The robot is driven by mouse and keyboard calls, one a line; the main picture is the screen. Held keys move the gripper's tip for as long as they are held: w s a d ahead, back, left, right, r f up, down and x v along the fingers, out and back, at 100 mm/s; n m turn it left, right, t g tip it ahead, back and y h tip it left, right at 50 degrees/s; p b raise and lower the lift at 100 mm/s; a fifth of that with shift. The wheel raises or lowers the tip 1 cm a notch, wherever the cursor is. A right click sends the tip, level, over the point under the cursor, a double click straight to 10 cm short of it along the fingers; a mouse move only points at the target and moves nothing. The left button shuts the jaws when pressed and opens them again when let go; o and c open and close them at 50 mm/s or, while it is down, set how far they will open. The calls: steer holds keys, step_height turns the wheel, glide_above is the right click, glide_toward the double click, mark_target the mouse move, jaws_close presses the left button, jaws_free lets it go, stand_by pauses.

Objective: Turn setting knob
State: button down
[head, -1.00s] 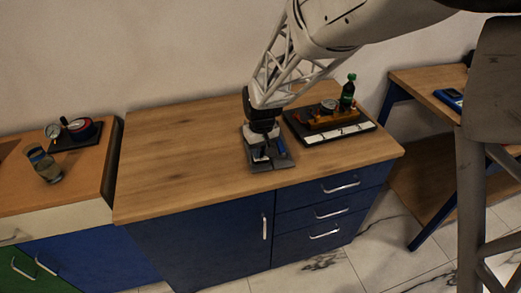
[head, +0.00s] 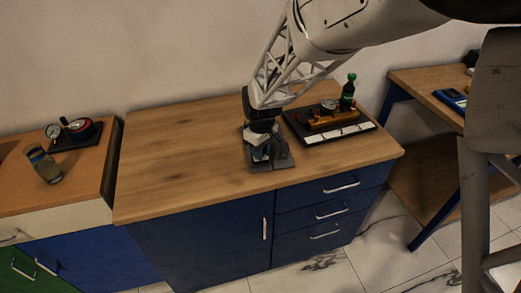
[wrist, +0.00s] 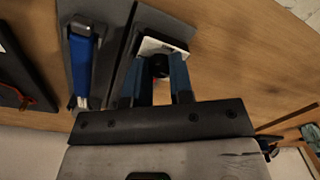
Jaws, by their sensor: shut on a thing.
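The setting knob (wrist: 160,68) is a small dark round knob in front of a white plate (wrist: 150,46) on a dark base panel. In the wrist view my gripper (wrist: 161,61) has its two blue fingers on either side of the knob and is shut on it. The fingers hide the knob's sides, and I cannot read any mark on it. In the head view my gripper (head: 262,150) is low over the dark base (head: 284,160) near the front of the wooden counter, and the knob is hidden there.
A blue-bodied part (wrist: 82,62) stands on a neighbouring dark panel, close left of my gripper in the wrist view. The counter's left side (head: 180,160) is clear.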

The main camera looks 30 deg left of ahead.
steer(key=c, duration=1)
jaws_free()
steer(key=shift+w+r, duration=0.1)
steer(key=shift+r, duration=3.8)
